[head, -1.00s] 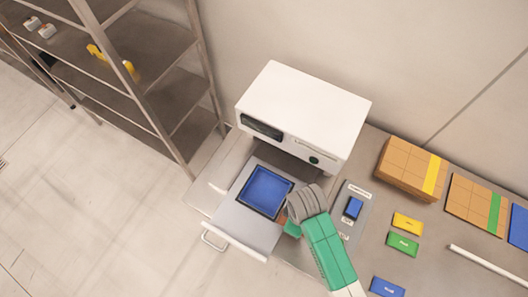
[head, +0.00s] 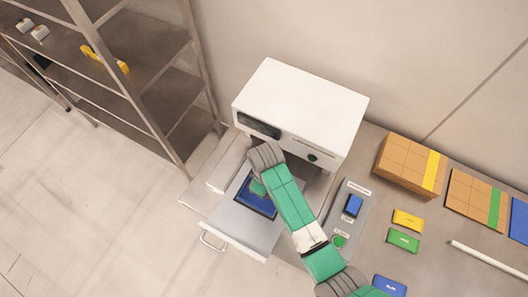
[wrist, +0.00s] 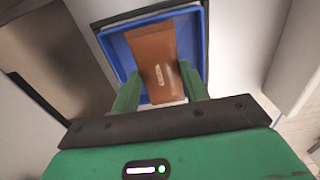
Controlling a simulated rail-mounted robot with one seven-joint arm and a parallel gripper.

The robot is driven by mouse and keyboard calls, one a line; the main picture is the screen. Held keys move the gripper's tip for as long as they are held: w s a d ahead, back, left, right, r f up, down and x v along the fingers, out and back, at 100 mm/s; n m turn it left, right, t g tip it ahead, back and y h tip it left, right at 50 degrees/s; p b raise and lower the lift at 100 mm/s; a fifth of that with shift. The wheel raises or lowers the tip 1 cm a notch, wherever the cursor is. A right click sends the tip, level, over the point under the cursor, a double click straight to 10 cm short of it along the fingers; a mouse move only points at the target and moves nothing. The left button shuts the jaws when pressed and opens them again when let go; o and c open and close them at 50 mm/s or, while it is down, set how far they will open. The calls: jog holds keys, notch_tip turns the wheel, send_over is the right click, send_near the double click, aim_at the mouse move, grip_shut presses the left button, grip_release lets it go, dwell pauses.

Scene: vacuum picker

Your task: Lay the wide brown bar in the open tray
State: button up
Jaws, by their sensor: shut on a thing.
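The wide brown bar (wrist: 160,62) is held between the two green fingers of my gripper (wrist: 163,86) in the wrist view. A small pale mark shows on its upper face. The open blue tray (wrist: 118,52) lies behind and around the bar in that view. I cannot tell whether the bar touches the tray floor. In the head view my gripper (head: 258,187) is over the tray (head: 262,209), which sits in a pulled-out drawer; my arm hides the bar and part of the tray there.
A white machine (head: 300,105) stands just behind the drawer (head: 228,222). A small panel with a blue block (head: 353,205) lies to the right. Brown boxes (head: 408,165) and yellow (head: 408,220), green (head: 403,240) and blue (head: 388,286) pieces lie farther right. A metal shelf (head: 150,75) stands at left.

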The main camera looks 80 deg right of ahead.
jog(key=shift+w+d+f, duration=0.15)
jog(key=shift+f, duration=0.75)
jog(key=shift+w+d+f, duration=0.1)
jog(key=shift+w+f, duration=0.05)
jog(key=shift+f, duration=0.7)
jog(key=shift+f+b, duration=0.1)
jog(key=shift+b, duration=0.2)
jog(key=o, duration=1)
notch_tip(320, 180, up, 12)
jog(key=shift+r+p, duration=0.15)
jog(key=shift+p, duration=0.8)
